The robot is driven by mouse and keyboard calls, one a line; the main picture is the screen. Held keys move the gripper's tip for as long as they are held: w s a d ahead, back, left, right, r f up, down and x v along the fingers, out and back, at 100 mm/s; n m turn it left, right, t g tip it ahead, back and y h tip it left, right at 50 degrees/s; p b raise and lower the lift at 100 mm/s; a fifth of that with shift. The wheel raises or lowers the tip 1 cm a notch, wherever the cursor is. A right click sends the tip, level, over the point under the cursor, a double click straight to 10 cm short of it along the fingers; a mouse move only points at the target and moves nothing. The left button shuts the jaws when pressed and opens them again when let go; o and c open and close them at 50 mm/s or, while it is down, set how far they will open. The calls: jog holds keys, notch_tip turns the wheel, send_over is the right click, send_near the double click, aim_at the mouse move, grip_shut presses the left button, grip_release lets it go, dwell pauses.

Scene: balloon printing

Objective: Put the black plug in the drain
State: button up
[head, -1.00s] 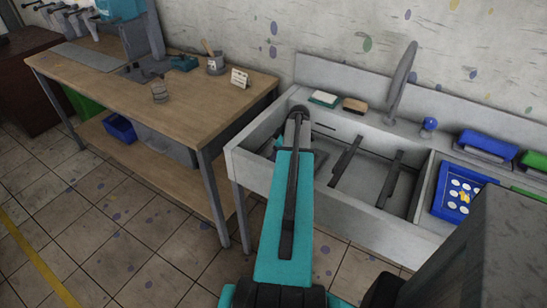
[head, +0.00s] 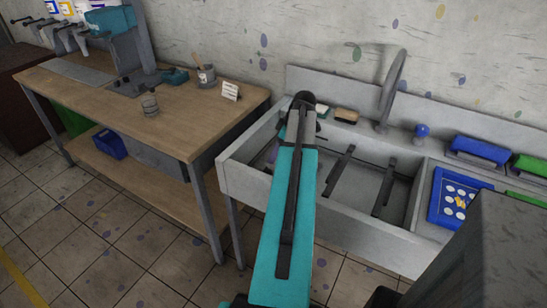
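The grey sink (head: 238,180) stands against the wall at the centre right. My teal arm reaches over its left part, with the arm's dark far joint above the sink's back edge. My gripper is not visible; it is hidden behind or below the arm. I cannot make out the black plug or the drain. The arm covers part of the basin. Two dark bars, one on the left (head: 340,170) and one on the right (head: 384,189), lie in the visible basin.
A tap (head: 391,90), a brown-topped brush or sponge (head: 347,115) and a blue knob (head: 422,132) are on the sink's back ledge. A blue tray (head: 440,200) with white discs lies right. A wooden bench (head: 190,125) with a glass (head: 150,105) stands left.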

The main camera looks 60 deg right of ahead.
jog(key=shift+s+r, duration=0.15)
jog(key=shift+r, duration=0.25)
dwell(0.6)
